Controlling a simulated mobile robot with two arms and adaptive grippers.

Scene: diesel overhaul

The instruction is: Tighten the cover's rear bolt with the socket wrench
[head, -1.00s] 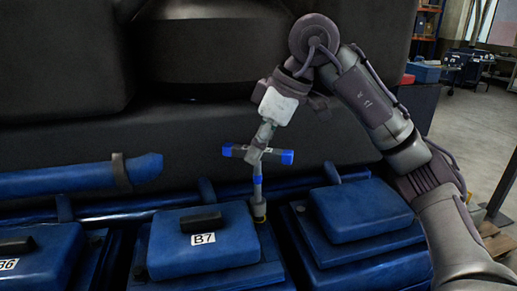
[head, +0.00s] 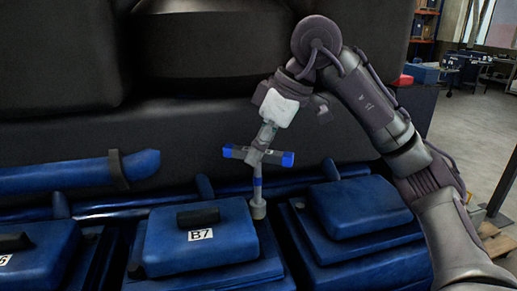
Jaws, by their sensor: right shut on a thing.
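The socket wrench (head: 258,185) has a T-shaped handle with blue ends and a grey shaft with a blue band. My right gripper (head: 263,150) is shut on it at the crossbar. The wrench stands about upright, with its grey socket (head: 258,208) at the back right corner of the blue cover labelled B7 (head: 218,242). The rear bolt is not visible; the socket hides that spot, and I cannot tell whether it is seated on a bolt. My left gripper is not in view.
Another blue cover (head: 358,207) stands close to the right, and a further one (head: 40,250) to the left. A blue pipe (head: 70,176) runs behind on the left. A large dark engine body (head: 200,135) rises behind the wrench. Open floor lies at the far right.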

